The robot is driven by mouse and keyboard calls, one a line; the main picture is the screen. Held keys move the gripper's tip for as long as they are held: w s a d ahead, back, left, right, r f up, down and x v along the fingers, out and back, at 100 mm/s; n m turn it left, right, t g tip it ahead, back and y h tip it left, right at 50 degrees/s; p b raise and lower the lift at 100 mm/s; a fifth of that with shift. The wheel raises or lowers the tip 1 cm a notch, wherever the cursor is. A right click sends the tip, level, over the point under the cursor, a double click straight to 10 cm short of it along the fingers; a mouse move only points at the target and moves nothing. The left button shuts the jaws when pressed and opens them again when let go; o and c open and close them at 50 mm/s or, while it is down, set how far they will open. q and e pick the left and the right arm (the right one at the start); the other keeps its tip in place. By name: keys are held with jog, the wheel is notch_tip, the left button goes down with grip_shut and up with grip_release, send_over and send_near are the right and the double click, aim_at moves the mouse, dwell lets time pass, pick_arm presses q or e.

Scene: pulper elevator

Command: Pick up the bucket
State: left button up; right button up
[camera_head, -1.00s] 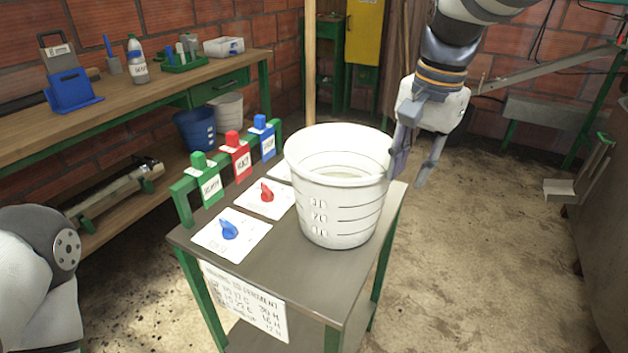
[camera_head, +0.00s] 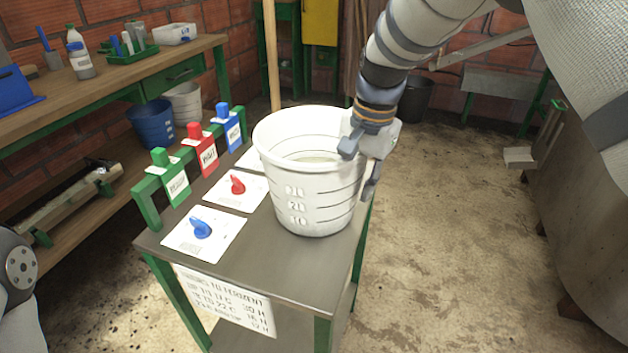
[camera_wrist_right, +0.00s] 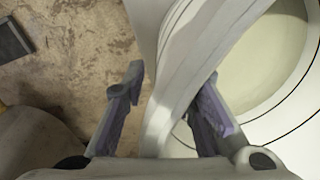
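The white bucket (camera_head: 308,192) stands upright on the small dark-topped table (camera_head: 232,262), with raised volume marks on its side and something pale inside. My right gripper (camera_head: 358,172) is at the bucket's right rim, pointing down. In the right wrist view, the bucket's rim and wall (camera_wrist_right: 182,60) run between the two spread fingers of the gripper (camera_wrist_right: 172,88). One finger is over the floor side and the other is on the bucket's inner side. A gap shows on the floor side, so the gripper is open. My left gripper is out of view.
Green, red and blue labelled clips (camera_head: 205,155) stand on a frame left of the bucket, beside cards with red (camera_head: 237,184) and blue (camera_head: 201,228) knobs. A workbench (camera_head: 165,55) lines the left wall. Floor (camera_head: 450,220) right of the table is clear.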

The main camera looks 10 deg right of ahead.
jog(key=shift+r, duration=0.1)
grip_shut()
jog(key=shift+w+r, duration=0.15)
